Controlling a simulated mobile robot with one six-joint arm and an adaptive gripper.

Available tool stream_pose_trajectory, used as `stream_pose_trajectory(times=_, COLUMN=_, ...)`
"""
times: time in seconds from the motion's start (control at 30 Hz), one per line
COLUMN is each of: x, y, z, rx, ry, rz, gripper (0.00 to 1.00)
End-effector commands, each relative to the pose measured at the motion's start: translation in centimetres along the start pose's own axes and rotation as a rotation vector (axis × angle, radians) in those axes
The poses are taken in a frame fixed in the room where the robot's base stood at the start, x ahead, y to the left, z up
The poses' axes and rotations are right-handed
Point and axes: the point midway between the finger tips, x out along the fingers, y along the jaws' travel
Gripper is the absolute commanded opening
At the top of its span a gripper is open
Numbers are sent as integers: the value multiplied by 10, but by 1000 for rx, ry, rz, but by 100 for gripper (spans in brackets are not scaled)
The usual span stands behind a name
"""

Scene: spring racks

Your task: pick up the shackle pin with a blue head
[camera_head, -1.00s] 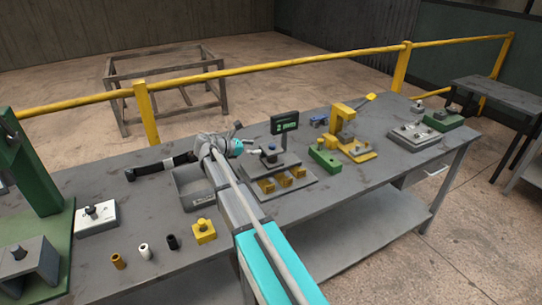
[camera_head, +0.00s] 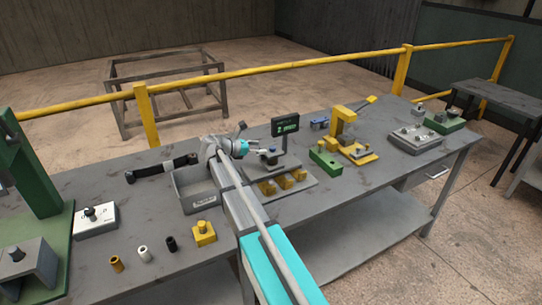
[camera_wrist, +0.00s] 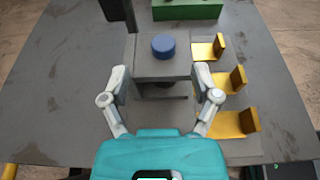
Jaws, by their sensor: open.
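The shackle pin's round blue head (camera_wrist: 163,46) stands up from the top of a grey block (camera_wrist: 162,68) in the wrist view. Its shank is hidden. In the head view the blue head (camera_head: 272,151) is small, on the fixture beside the green-lit display. My gripper (camera_wrist: 160,73) is open, with one grey finger on each side of the block in the picture. The blue head lies beyond the fingertips, roughly centred between them. In the head view my gripper (camera_head: 256,151) is just left of the pin. No contact with the pin is visible.
Yellow brackets (camera_wrist: 232,80) line the fixture's right side. A green block (camera_head: 325,161) and a yellow clamp (camera_head: 343,125) stand to the right. A display (camera_head: 285,125) rises behind the pin. A grey bin (camera_head: 197,200) sits left, near my arm.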

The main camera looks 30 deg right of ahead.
Motion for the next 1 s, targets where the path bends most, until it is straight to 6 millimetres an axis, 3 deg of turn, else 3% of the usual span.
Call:
stream_pose_trajectory(times=0.27, x=5, y=-1, z=0, rx=1, ry=0, rz=-1, gripper=79)
stream_pose_trajectory(times=0.7, x=50, y=-4, z=-1, rx=1, ry=0, rz=-2, gripper=79)
stream_pose_trajectory(times=1.0, x=53, y=-4, z=0, rx=0, ry=0, rz=-1, gripper=79)
